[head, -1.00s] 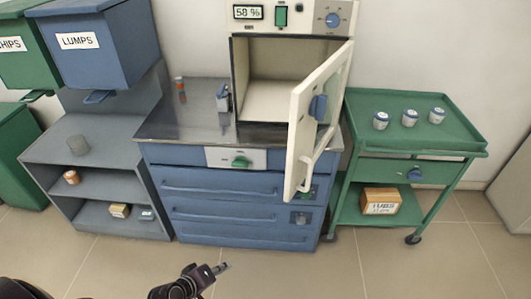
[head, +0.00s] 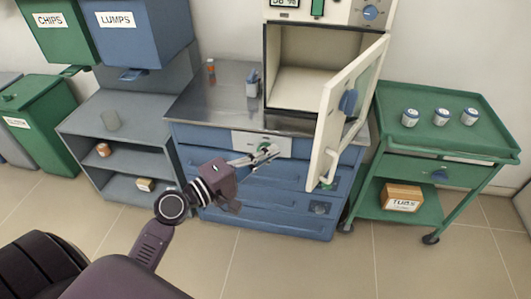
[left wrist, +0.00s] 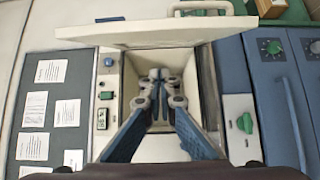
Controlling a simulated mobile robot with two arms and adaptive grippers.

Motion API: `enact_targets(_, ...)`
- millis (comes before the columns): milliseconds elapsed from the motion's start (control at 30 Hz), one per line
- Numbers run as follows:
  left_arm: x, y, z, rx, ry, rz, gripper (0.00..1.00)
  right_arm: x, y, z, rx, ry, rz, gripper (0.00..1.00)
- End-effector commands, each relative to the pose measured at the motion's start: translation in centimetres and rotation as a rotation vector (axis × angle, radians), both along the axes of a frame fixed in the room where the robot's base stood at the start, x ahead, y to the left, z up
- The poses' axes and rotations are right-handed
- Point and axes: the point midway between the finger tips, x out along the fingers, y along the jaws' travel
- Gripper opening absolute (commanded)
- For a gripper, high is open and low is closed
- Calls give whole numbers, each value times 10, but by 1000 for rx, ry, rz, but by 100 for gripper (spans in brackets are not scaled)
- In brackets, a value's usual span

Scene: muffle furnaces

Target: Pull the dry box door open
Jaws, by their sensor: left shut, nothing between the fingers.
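The dry box (head: 338,14) is a white cabinet on the steel-topped bench. The cavity looks empty. My left gripper (head: 268,153) is shut and empty, in front of the bench's drawers, left of the door and apart from it in the picture. In the left wrist view the shut fingers (left wrist: 158,84) overlap the box's opening, with the door (left wrist: 150,30) across the top. My right gripper is out of view.
A green cart (head: 392,135) with several small jars stands right of the door. A grey shelf unit (head: 85,128) and blue LUMPS bin (head: 140,45) are at left. A small container (head: 252,88) stands on the bench. Floor in front is clear.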

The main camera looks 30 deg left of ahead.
Motion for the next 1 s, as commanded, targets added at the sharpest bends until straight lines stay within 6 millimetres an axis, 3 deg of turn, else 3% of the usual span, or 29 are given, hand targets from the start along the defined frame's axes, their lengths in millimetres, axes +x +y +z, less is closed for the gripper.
enact_targets(333,58,-30,4,-2,0,-1,0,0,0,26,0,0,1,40)
enact_targets(600,48,-62,1,0,2,0,0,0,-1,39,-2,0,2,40)
enact_targets(1000,48,-65,-1,2,1,1,0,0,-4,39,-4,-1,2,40)
